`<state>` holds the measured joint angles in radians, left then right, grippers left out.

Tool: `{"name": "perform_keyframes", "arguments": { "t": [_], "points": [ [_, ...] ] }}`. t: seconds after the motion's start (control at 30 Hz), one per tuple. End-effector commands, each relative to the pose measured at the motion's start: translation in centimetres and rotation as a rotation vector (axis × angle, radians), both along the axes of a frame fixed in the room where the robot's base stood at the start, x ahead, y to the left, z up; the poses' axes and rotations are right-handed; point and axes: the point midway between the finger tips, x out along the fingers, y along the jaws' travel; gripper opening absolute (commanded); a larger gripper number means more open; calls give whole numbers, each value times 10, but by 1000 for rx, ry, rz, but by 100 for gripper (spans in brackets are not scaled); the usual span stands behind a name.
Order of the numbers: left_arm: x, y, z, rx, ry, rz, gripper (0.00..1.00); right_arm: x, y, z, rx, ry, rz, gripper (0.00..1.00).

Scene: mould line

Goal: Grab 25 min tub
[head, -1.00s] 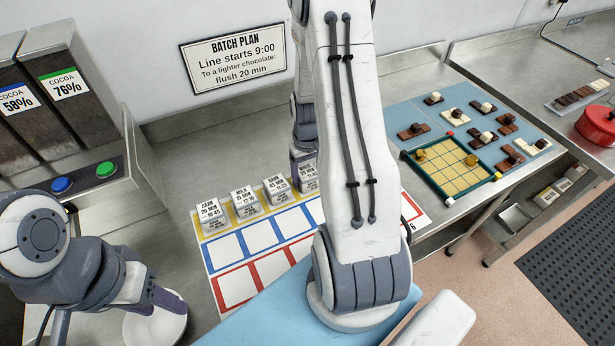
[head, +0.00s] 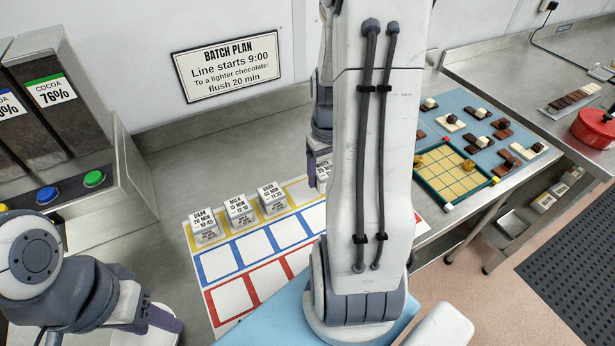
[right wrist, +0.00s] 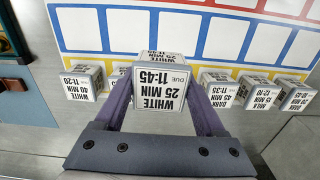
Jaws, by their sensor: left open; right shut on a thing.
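The white 25 min tub (right wrist: 158,88), labelled due 11:45, is between the fingers of my right gripper (right wrist: 160,100) in the right wrist view. The gripper is shut on it. In the head view only part of this tub (head: 323,168) shows, beside the dark fingers of my right gripper (head: 318,182); my right arm hides much around it. It appears held above the row of other tubs. My left gripper (head: 165,325) is open at the lower left, beside a white bowl (head: 162,338) that it partly hides.
Tubs marked dark 20 min (head: 205,228), milk 15 min (head: 239,210) and dark 45 min (head: 271,198) stand on the mat's yellow row. A white 40 min tub (right wrist: 83,84) stands at the other side. The blue (head: 221,262) and red squares visible are empty.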

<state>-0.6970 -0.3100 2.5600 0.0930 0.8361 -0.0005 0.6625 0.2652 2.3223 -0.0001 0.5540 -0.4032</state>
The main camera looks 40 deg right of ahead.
Motion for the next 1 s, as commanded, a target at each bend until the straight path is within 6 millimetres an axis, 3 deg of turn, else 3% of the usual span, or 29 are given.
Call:
{"name": "perform_keyframes", "arguments": {
  "t": [0.1, 0.3, 0.9, 1.0],
  "points": [
    [0, 0, -5, 0, 0, 0, 50, -23, -7, 14, -4, -4, -5, 10],
    [0, 0, -5, 0, 0, 0, 50, -45, -12, 29, -1, -2, -3, 10],
    [0, 0, 61, 0, 0, 3, 50, -50, -12, 100, 0, 0, 1, 10],
    [0, 0, 65, 0, 0, 3, 50, -50, -12, 104, 0, 0, 1, 10]
  ]
}}
